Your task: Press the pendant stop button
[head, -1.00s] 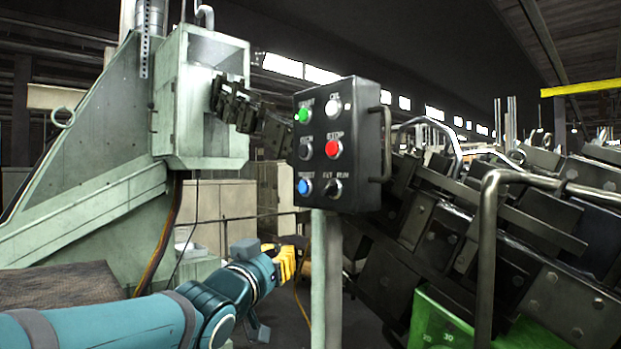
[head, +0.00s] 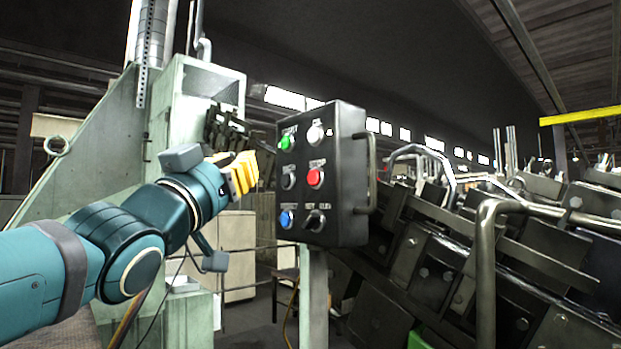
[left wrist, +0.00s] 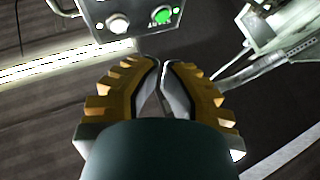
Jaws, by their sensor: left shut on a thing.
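The pendant (head: 345,150) is a dark box on a pale post. Its red stop button (head: 315,178) is in the right column, middle row, and is unobstructed in the head view. My left gripper (head: 254,170), with yellow ridged fingers, is left of the pendant, apart from the red button. In the left wrist view my left gripper (left wrist: 160,62) has its fingertips together, with no object visible between them. My right gripper is not in view.
Other pendant controls are a blue button (head: 287,219), a dark knob (head: 315,220) and a black button (head: 288,178). A handle (head: 369,170) juts from the pendant's right side. Dark machinery (head: 440,260) fills the right, and a pale green machine (head: 190,130) stands behind my arm.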

